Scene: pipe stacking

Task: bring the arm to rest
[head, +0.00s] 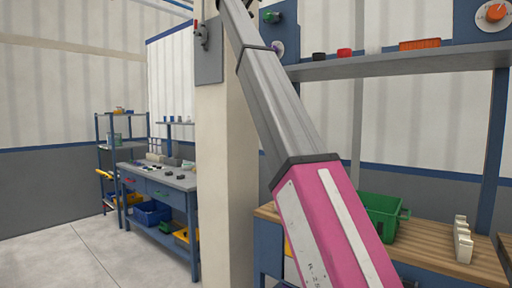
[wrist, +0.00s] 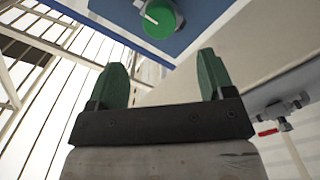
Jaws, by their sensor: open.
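My gripper (wrist: 164,80) shows in the wrist view with its two green fingers spread apart and nothing between them. It points up toward a green round knob (wrist: 159,20) on a blue panel, with a clear gap in between. In the head view my arm (head: 290,110), grey above and pink below, crosses the picture from top middle to bottom right. The gripper itself is not visible in the head view.
A wooden workbench (head: 435,246) with a green crate (head: 384,208) and several pale blocks (head: 462,238) stands at right, under a grey shelf (head: 400,63). A beige pillar (head: 228,185) is beside my arm. A blue bench (head: 165,178) stands left; the floor (head: 75,258) is clear.

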